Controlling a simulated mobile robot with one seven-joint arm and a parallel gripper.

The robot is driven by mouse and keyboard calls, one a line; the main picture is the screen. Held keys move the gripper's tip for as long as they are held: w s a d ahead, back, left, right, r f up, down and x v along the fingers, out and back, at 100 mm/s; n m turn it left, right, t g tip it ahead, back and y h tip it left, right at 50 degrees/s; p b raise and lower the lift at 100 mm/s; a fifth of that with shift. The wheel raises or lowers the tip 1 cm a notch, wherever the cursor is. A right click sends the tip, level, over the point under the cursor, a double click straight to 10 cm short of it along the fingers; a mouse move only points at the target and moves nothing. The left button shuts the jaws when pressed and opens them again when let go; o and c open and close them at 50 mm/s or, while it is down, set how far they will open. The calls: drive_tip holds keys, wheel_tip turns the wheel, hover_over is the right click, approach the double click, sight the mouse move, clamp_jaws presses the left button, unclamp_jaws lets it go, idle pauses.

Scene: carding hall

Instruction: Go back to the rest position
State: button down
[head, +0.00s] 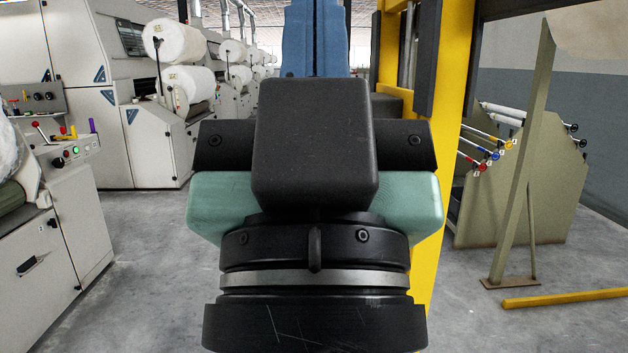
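My gripper (316,12) fills the middle of the head view, seen from behind. Its black and silver wrist flange is nearest, with a teal body and a black block above it. Two blue fingers rise past the block at the top of the picture. They stand side by side with only a thin seam between them, so they look shut. I see nothing held between them, but the fingers' lower ends are hidden behind the block and their tips reach the top edge. The gripper points away from me down the hall.
Carding machines (92,100) with white fibre rolls (174,42) line the left. A control panel (75,152) with a lit green button is near left. A yellow post (452,110) stands close right of my gripper. Beyond are a green-grey rack (545,195) and a yellow floor bar (565,298). Bare floor (150,260) shows at left.

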wheel_tip(320, 180, up, 28)
drive_tip(key=p, duration=2.5)
drive_tip(key=shift+f, duration=0.2)
